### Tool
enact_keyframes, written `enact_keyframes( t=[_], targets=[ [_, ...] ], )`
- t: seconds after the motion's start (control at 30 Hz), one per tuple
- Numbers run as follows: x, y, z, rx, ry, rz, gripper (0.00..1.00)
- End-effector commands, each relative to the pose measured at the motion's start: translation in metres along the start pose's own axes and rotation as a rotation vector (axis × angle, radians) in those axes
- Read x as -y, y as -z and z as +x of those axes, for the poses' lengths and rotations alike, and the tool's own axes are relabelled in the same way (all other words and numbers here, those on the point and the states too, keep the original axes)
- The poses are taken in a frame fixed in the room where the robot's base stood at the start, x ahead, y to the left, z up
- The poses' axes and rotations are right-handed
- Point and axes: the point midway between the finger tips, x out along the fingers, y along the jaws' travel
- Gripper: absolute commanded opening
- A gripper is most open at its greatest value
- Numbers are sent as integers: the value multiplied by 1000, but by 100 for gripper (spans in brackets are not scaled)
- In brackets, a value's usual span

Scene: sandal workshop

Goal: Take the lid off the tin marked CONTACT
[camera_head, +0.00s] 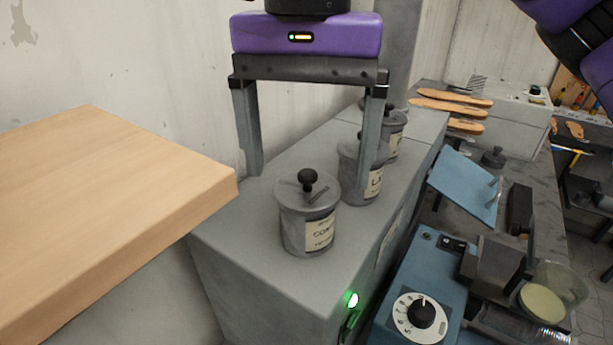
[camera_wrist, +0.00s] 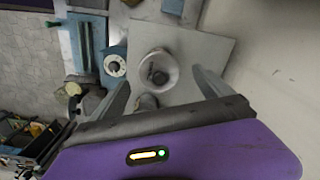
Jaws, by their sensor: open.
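The tin marked CONTACT (camera_head: 300,240) is a grey can with a cream label, partly readable, on the near end of a grey cabinet. Its lid (camera_head: 290,198) is on, with a black ball knob (camera_head: 308,178) on top. My gripper (camera_head: 308,166) is open and empty, pointing down, its fingers spread wide to either side above or just behind the knob; the exact height is unclear. In the wrist view the round tin (camera_wrist: 157,62) shows between and slightly beyond my fingertips (camera_wrist: 161,80).
A second lidded tin (camera_head: 354,182) stands close behind, partly covered by my right finger, with another tin (camera_head: 395,140) beyond. A wooden board (camera_head: 110,210) juts in at left. A blue machine with a dial (camera_head: 420,312) stands at right. A pale wall (camera_head: 120,60) rises behind.

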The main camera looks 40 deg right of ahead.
Motion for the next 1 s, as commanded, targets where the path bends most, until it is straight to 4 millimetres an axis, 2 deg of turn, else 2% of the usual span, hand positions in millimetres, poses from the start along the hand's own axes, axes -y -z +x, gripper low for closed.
enact_keyframes(
  t=[0.13,0.37,0.7,1.0],
  targets=[
    [0,0,12,2,0,0,90],
    [0,0,14,1,1,1,90],
    [0,0,14,1,0,1,26],
    [0,0,11,1,0,1,25]
  ],
)
